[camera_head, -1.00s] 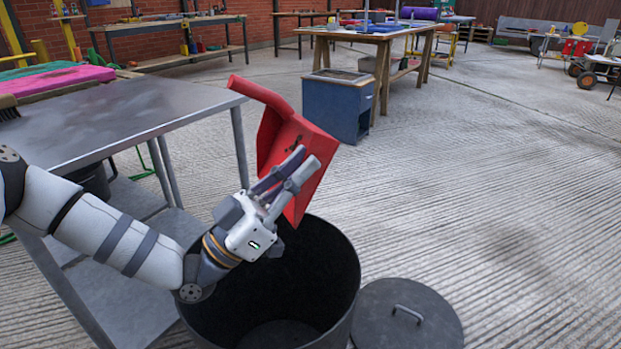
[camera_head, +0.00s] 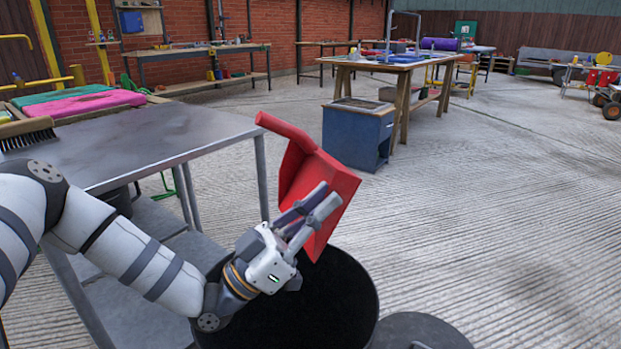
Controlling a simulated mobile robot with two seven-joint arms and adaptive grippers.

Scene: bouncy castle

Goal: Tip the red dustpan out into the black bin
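The red dustpan (camera_head: 328,175) is steeply tilted above the black bin (camera_head: 345,305). My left gripper (camera_head: 327,195) is shut on the dustpan and holds it over the bin's far side. The pan's visible face looks bare. The bin stands open on the floor, its inside dark and its front cut off by the picture's lower edge. I cannot make out any contents in it. My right gripper is not in view.
A grey metal table (camera_head: 150,140) stands left of the bin, with a brush (camera_head: 27,132) at its left end. The bin's lid (camera_head: 425,328) lies on the floor at right. A blue cabinet (camera_head: 357,135) stands beyond. The floor at right is clear.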

